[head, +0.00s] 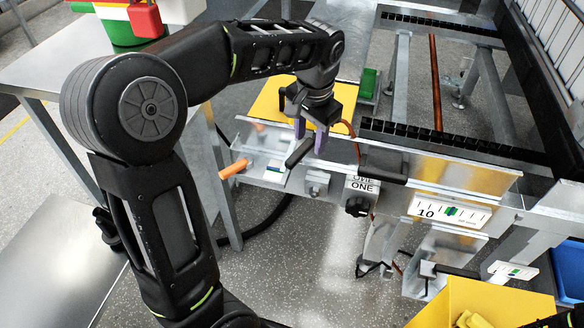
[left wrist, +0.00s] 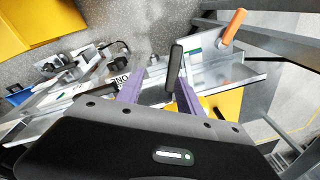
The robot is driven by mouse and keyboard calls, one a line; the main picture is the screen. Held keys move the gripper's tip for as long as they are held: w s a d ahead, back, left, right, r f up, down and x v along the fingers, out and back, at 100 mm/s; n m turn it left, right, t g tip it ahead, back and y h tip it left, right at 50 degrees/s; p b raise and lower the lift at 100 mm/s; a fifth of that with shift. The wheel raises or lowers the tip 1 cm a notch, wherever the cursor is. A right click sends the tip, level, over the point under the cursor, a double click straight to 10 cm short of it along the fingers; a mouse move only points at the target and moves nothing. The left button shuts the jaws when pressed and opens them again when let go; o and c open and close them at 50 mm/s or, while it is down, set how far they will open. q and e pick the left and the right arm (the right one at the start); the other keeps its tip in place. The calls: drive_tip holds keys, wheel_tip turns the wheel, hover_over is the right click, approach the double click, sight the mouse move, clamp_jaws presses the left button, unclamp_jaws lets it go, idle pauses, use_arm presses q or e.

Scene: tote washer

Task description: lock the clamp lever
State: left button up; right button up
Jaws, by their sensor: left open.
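A lever with a black bar handle (head: 299,152) stands out from the front of the metal rail, and I take it for the clamp lever. In the left wrist view the black handle (left wrist: 175,68) lies just ahead of the purple fingertips, nearer the right finger. My left gripper (head: 310,135) is open and points down at the lever; the wrist view also shows its spread fingers (left wrist: 159,90). I cannot tell whether a finger touches the handle. An orange handle (head: 233,169) sticks out at the rail's left end.
A black knob (head: 357,206) sits under a label to the right of the lever. A scale plate (head: 449,212) is farther right. A yellow bin (head: 480,298) stands at lower right. A steel table (head: 50,66) is at left. The floor before the rail is open.

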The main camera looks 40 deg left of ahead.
sight(291, 161)
use_arm(q)
drive_tip(key=shift+s+a+r+n+g+y, duration=0.1)
drive_tip(key=shift+s+a+n+g+y, duration=0.25)
drive_tip(key=shift+s, duration=0.3)
drive_tip(key=shift+s+a+r+n+g+y, duration=0.1)
drive_tip(key=shift+s+a+n+g+y, duration=0.15)
drive_tip(key=shift+s+a+n+y, duration=0.25)
use_arm(e)
wheel_tip(291, 161, down, 2)
drive_tip(key=shift+f, duration=0.15)
use_arm(q)
drive_tip(key=shift+s, duration=0.1)
drive_tip(key=shift+b+x, duration=1.15)
drive_tip(key=shift+x, duration=2.8)
use_arm(e)
wheel_tip(291, 161, down, 2)
use_arm(q)
clamp_jaws()
